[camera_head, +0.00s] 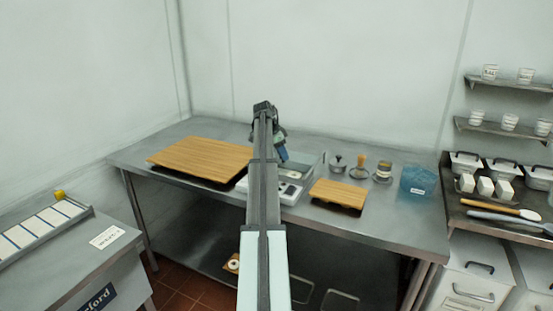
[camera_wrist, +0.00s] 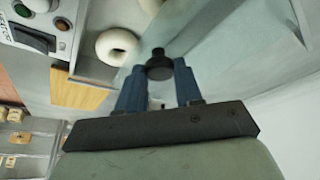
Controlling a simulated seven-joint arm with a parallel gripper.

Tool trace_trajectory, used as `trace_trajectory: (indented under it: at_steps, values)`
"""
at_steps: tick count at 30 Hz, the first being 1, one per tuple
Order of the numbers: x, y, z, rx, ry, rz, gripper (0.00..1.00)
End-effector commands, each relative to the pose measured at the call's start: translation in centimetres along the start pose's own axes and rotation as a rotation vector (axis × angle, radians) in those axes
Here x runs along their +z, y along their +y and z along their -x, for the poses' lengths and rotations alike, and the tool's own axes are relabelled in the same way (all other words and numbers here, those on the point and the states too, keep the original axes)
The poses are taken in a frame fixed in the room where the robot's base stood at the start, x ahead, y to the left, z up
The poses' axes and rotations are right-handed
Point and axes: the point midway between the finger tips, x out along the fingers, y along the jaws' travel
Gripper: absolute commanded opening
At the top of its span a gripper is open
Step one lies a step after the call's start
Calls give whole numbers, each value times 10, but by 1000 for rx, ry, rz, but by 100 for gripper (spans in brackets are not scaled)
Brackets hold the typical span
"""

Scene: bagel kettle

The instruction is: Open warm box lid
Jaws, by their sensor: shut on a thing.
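The warm box (camera_head: 291,189) is a low pale unit with a control panel on the steel table; its panel with switches (camera_wrist: 35,40) shows at the upper left of the wrist view. Its lid (camera_wrist: 205,45) looks like a clear pane with a round black knob (camera_wrist: 159,67). My gripper (camera_wrist: 158,75) has its two blue fingers on either side of this knob, shut on it. In the head view my gripper (camera_head: 281,152) is over the back of the box, partly hidden by my arm. A pale bagel (camera_wrist: 116,46) lies beside the knob. I cannot tell whether the lid is raised.
A large wooden board (camera_head: 203,158) lies left of the box and a smaller one (camera_head: 339,193) right of it. A small pot (camera_head: 338,164), a wooden-handled tool (camera_head: 358,168), a jar (camera_head: 383,174) and a blue tub (camera_head: 418,180) stand further right. A wall rises behind.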

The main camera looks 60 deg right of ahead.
Motion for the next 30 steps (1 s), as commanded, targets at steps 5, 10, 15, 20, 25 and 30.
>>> trace_trajectory:
  at_steps: [5, 10, 15, 20, 25, 30]
  values:
    - [-38, -43, -14, 1, 0, -1, 0]
    - [-50, -54, -20, 0, 0, -1, 0]
    - [-49, -53, -21, -1, 1, 0, 0]
    - [-49, -53, -21, -1, 1, 0, 42]
    - [-49, -53, -20, -1, 1, 0, 58]
    - [-49, -53, -20, -1, 0, 0, 60]
